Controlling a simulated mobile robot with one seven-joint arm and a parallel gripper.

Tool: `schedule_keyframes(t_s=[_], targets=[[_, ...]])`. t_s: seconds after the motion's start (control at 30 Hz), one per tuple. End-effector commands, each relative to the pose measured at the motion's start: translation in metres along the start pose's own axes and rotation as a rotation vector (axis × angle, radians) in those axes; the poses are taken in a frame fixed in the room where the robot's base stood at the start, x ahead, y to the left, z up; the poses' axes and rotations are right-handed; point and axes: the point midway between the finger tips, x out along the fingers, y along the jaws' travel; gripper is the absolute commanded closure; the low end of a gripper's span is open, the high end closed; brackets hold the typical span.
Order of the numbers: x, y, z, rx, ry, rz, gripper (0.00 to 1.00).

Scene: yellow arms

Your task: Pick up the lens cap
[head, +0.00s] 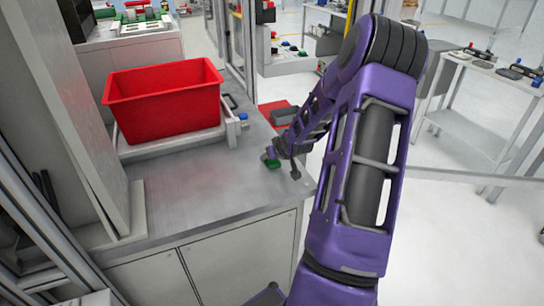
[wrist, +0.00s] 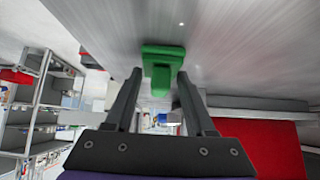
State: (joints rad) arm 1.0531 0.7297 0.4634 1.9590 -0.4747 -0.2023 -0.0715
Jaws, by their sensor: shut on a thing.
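A small green object (head: 273,163), which I take to be the lens cap, is at the right part of the metal counter (head: 200,195), near its edge. It also shows in the wrist view (wrist: 161,65) as a green block with a wider top. My gripper (head: 280,161) is at it, with the two dark fingers (wrist: 160,76) on either side. The gripper is shut on the green object. It is close to the counter surface; I cannot tell whether it still touches it.
A red bin (head: 165,100) stands on a pale frame at the back left of the counter. A grey upright panel (head: 85,120) bounds the left side. The counter's front middle is clear. A side table (head: 495,70) stands far right.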

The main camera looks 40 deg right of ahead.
Motion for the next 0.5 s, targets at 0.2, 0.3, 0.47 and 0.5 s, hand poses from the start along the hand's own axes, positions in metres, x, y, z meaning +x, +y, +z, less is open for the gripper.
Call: schedule_keyframes(t_s=[0.2,0.3,0.47,0.5], targets=[[0.0021,0.0002,0.0022,0.001,0.000,0.000,0.42],[0.0017,0.0001,0.0019,0.001,0.000,0.000,0.23],[0.0017,0.0001,0.0019,0.001,0.000,0.000,0.15],[0.0017,0.0001,0.0019,0.001,0.000,0.000,0.15]])
